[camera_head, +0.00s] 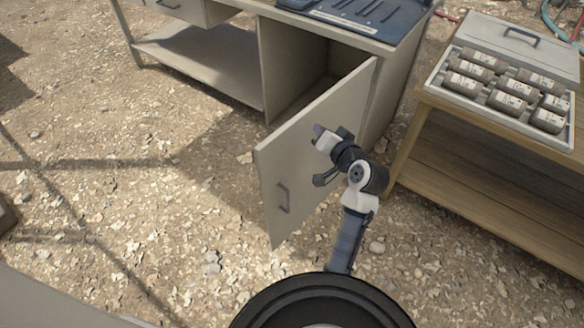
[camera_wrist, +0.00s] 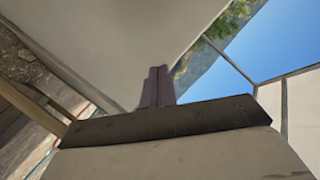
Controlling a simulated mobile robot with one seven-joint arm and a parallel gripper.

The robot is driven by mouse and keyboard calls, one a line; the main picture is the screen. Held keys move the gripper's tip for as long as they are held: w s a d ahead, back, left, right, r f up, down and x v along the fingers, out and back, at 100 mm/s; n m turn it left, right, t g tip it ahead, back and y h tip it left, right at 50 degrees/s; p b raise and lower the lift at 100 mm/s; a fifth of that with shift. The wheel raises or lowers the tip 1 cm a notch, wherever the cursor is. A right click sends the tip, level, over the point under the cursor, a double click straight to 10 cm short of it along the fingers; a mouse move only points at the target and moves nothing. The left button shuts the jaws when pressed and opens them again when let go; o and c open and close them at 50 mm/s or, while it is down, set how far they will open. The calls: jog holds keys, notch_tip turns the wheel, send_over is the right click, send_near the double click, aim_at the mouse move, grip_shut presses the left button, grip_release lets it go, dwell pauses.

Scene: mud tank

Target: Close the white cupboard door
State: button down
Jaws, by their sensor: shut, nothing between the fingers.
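The white cupboard door (camera_head: 312,150) stands open, swung out from the cupboard (camera_head: 295,60) under the bench, with its grey handle (camera_head: 284,197) near its free edge. The cupboard's inside shows behind the door. My gripper (camera_head: 318,130) is at the door's outer face, above and right of the handle; whether it touches the door cannot be told. In the wrist view my fingers (camera_wrist: 158,88) are together and empty, in front of a pale flat panel (camera_wrist: 110,40) that looks like the door.
A wooden table (camera_head: 480,150) on the right holds an open white case (camera_head: 560,133) of several brown jars. A dark blue tray (camera_head: 360,18) lies on the bench top. An open shelf (camera_head: 200,60) is left of the cupboard. Bare stony ground lies left of the door.

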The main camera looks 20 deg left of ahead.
jog(key=s+d+f+m+g+y, duration=0.2)
jog(key=s+f+m+g+y, duration=0.15)
jog(key=s+f, duration=0.45)
jog(key=m+y, duration=0.1)
jog(key=y, duration=0.2)
send_near(274, 163)
jog(key=shift+y, duration=0.25)
jog(key=p+x, duration=0.1)
jog(key=x, duration=0.1)
jog(key=p+x, duration=0.1)
jog(key=x, duration=0.1)
jog(key=p+x, duration=0.1)
jog(key=x, duration=0.1)
jog(key=shift+w+a+f, duration=0.3)
jog(key=shift+a, duration=0.1)
